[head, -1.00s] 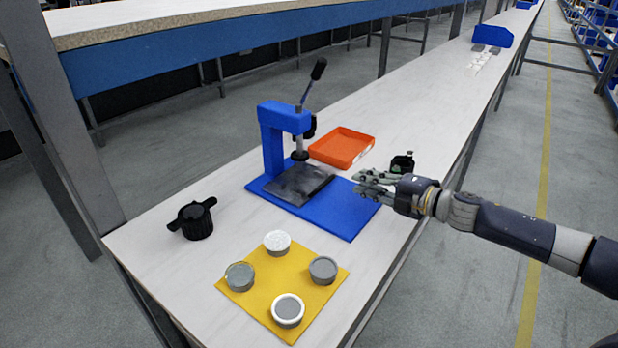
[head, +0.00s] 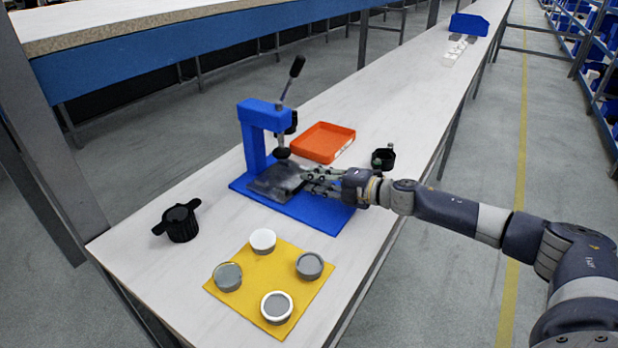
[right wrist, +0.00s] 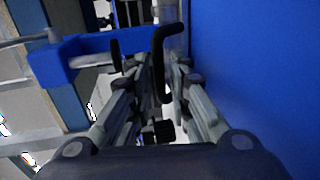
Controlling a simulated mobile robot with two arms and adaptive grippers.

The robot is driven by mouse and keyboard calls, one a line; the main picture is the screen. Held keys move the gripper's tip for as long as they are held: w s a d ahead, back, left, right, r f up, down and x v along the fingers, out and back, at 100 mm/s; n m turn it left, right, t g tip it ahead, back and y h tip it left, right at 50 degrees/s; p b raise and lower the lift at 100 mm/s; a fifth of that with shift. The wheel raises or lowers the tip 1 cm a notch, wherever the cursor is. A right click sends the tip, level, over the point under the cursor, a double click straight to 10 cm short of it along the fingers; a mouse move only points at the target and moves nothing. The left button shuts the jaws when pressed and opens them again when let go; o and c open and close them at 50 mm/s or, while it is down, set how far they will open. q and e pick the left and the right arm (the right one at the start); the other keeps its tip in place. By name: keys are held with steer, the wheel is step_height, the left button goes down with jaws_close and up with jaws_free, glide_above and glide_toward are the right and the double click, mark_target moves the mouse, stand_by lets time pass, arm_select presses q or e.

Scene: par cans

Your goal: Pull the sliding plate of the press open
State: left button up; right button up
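The blue press (head: 262,118) stands on a blue base (head: 325,213), its lever (head: 297,67) raised. The dark grey sliding plate (head: 272,184) lies on the base below the press head. My right gripper (head: 304,178) is low at the plate's right edge, fingers pointing at the press and hiding that edge. In the right wrist view a curved black handle (right wrist: 164,62) shows between the two separated fingers (right wrist: 163,80); contact cannot be told. The blue base fills the right of that view (right wrist: 255,75). My left gripper is not in view.
An orange tray (head: 323,143) sits behind the press, and a small black holder (head: 383,158) stands beyond my gripper. A black knobbed part (head: 181,222) is at left. A yellow mat (head: 245,305) in front carries several round cans. The table's right edge runs below my arm.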

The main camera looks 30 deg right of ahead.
steer(key=shift+x, duration=1.1)
jaws_close()
steer(key=shift+s+f, duration=0.1)
